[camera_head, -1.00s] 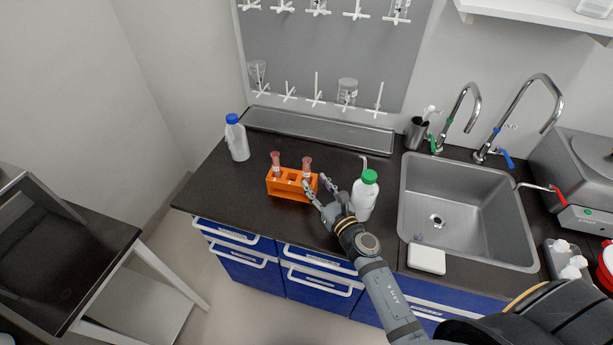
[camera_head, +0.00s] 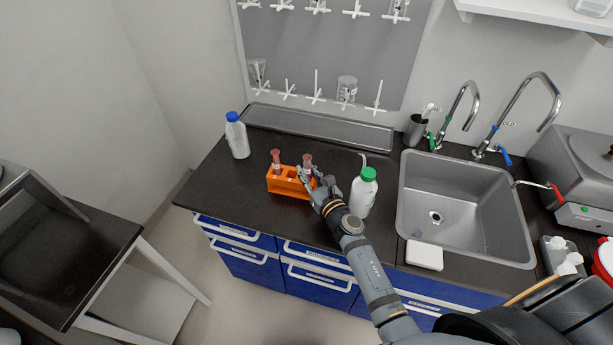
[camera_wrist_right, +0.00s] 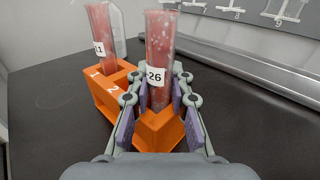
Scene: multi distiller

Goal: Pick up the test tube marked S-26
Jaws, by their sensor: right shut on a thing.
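The orange rack (camera_head: 284,187) stands on the dark counter and holds two tubes of reddish contents. The right tube (camera_head: 307,162) carries a label ending in "26" in the right wrist view (camera_wrist_right: 158,50). The left tube (camera_head: 276,160) has a label reading "1" at its end, partly cut, in the wrist view (camera_wrist_right: 99,30). My right gripper (camera_head: 312,178) is at the rack's right end, its fingers (camera_wrist_right: 160,100) shut on the 26 tube low down, just above the orange rack slot. The tube is upright and still in the rack. My left gripper is not in view.
A green-capped bottle (camera_head: 362,194) stands close to the right of my right gripper. A blue-capped bottle (camera_head: 237,138) is at the back left. The sink (camera_head: 467,200) is to the right, with a white block (camera_head: 425,256) at its front edge.

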